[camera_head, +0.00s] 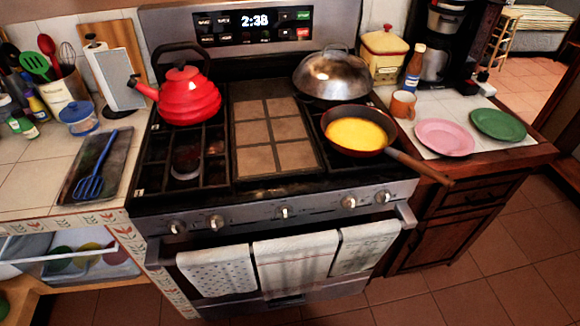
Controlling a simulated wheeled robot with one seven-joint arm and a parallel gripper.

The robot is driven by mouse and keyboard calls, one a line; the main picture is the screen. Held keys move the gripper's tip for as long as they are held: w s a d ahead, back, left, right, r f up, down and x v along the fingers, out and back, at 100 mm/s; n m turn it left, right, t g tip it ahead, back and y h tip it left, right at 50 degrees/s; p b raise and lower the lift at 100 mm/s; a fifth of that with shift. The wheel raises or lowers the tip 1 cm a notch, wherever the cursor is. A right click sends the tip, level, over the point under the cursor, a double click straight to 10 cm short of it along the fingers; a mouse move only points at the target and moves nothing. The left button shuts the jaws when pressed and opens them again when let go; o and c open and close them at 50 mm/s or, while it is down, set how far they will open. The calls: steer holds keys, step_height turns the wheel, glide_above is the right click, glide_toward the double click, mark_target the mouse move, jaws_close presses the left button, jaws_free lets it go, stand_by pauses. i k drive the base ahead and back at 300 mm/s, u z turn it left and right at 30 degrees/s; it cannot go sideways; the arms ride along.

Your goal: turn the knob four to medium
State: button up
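The stove (310,207) stands in the middle of the view, with a row of several silver knobs along its front panel. Counting from the left, the fourth knob (348,201) sits right of the middle, below the pan with yellow food. The third knob (283,212) is at the middle; the first (177,227) and second (216,222) are at the left. The knobs are small here, and I cannot tell their settings. No flame shows at the burners. My gripper is not in view.
A red pan (357,150) with a wooden handle (420,167) reaching past the stove's right front edge sits above the knobs. A red kettle (187,97) and a domed lid (332,75) are on the stove. Towels (284,264) hang from the oven handle. Floor is clear at front right.

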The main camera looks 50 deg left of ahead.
mark_target(382, 197)
steer(key=u, duration=0.8)
steer(key=k, duration=0.4)
steer(key=u, duration=1.25)
steer(key=k, duration=1.1)
steer(key=z, duration=0.4)
steer(key=i, duration=0.95)
steer(key=z, duration=0.65)
